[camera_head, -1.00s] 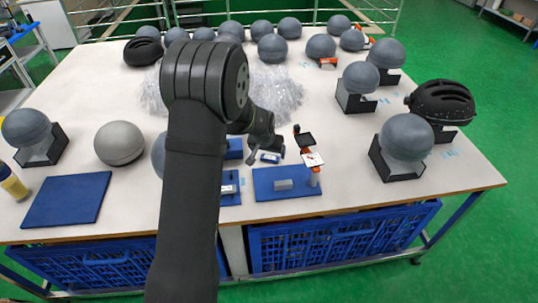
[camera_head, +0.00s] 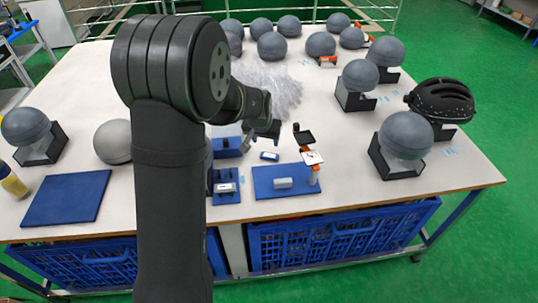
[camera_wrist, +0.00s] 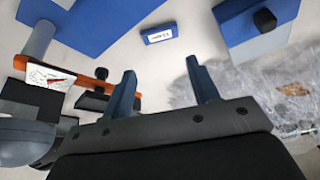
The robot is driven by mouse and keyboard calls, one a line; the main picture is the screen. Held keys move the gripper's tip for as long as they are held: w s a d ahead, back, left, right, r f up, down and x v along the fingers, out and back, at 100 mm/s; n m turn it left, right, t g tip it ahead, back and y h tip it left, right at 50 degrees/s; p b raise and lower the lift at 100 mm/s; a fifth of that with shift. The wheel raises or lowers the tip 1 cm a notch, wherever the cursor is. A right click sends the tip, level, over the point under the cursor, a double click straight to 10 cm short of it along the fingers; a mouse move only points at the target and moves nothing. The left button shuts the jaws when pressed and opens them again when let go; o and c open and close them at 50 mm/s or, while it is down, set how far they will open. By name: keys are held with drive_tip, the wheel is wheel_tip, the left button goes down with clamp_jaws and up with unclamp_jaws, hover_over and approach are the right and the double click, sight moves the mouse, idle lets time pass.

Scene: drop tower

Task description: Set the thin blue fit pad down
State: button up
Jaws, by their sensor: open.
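The thin blue fit pad (camera_head: 269,156) lies flat on the white table, a small blue block with a white label. It also shows in the wrist view (camera_wrist: 160,33), lying beyond my fingertips. My gripper (camera_head: 262,133) is open and empty, with its two fingers apart in the wrist view (camera_wrist: 160,70). It is above and behind the pad, clear of it.
A blue plate (camera_head: 288,190) with a grey block and an orange-armed gauge (camera_head: 312,157) stands close right of the pad. A blue holder (camera_head: 225,187) with a labelled piece is at left. Clear plastic wrap (camera_head: 275,88) lies behind. Grey headforms (camera_head: 406,134) ring the table.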

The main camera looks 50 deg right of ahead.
drive_tip(key=w+d+r+n+g+y, duration=0.3)
drive_tip(key=w+n+g, duration=0.5)
drive_tip(key=n, duration=1)
drive_tip(key=t, duration=0.2)
approach(269, 155)
wheel_tip(269, 155, down, 2)
drive_tip(key=shift+s+f+h, duration=0.2)
drive_tip(key=shift+h, duration=0.1)
drive_tip(key=shift+s+x, duration=0.15)
drive_tip(key=shift+x, duration=1.2)
drive_tip(key=shift+s+x, duration=0.1)
drive_tip(key=shift+x, duration=1.25)
drive_tip(key=shift+r, duration=0.1)
drive_tip(key=c, duration=1.1)
drive_tip(key=shift+r, duration=0.1)
drive_tip(key=shift+c, duration=0.2)
